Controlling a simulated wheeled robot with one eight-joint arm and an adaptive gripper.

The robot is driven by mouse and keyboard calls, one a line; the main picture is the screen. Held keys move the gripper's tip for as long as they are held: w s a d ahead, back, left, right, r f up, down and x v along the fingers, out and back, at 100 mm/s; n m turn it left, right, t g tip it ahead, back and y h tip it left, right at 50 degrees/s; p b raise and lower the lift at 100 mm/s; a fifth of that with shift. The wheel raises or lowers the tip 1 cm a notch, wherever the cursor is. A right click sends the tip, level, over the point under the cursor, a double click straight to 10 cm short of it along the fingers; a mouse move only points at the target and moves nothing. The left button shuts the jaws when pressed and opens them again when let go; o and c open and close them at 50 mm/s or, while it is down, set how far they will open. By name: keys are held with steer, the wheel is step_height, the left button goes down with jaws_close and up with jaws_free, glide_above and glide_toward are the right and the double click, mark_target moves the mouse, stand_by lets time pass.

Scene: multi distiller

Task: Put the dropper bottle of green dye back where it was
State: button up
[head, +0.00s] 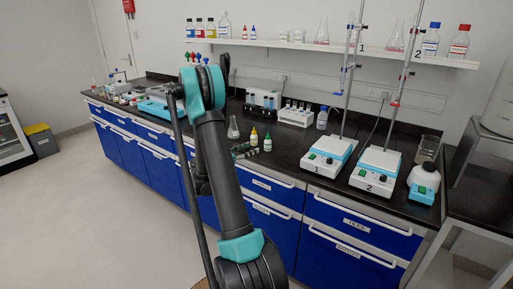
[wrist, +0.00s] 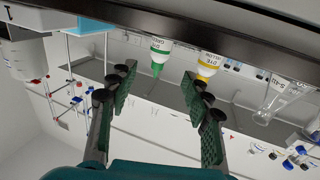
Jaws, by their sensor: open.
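The dropper bottle of green dye (head: 267,144), white with a green cap, stands upright on the black bench near its front edge. The wrist view is upside down and shows the bottle (wrist: 160,50) beyond the gap between my fingertips. My gripper (wrist: 159,75) is open, with nothing between its fingers. In the head view my gripper (head: 243,151) is just left of the bottle, partly hidden behind my arm. A similar yellow-capped dye bottle (head: 254,137) stands close to the left of the green one; it also shows in the wrist view (wrist: 207,65).
A conical flask (head: 233,128) stands left of the dye bottles. A white rack of tubes (head: 296,116) and a blue-capped bottle (head: 322,118) are behind and to the right. Hotplate 1 (head: 324,163) with its stand is farther right. Some bare bench lies between the green bottle and hotplate 1.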

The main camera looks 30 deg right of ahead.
steer(key=s+a+f+n+t+y, duration=0.1)
steer(key=s+a+f+n+y, duration=0.2)
steer(key=s+a+n+y, duration=0.5)
steer(key=s+a+f+n+t+y, duration=0.1)
steer(key=s+a+f+n+y, duration=0.2)
steer(key=s+a+n+y, duration=0.5)
steer(key=s+a+y, duration=0.1)
steer(key=s+a, duration=0.4)
steer(key=a, duration=0.3)
steer(key=s+a+y, duration=0.1)
steer(key=s+a, duration=0.5)
steer(key=a, duration=0.2)
steer(key=shift+f+n, duration=0.2)
steer(key=shift+n, duration=0.2)
steer(key=shift+a, duration=0.1)
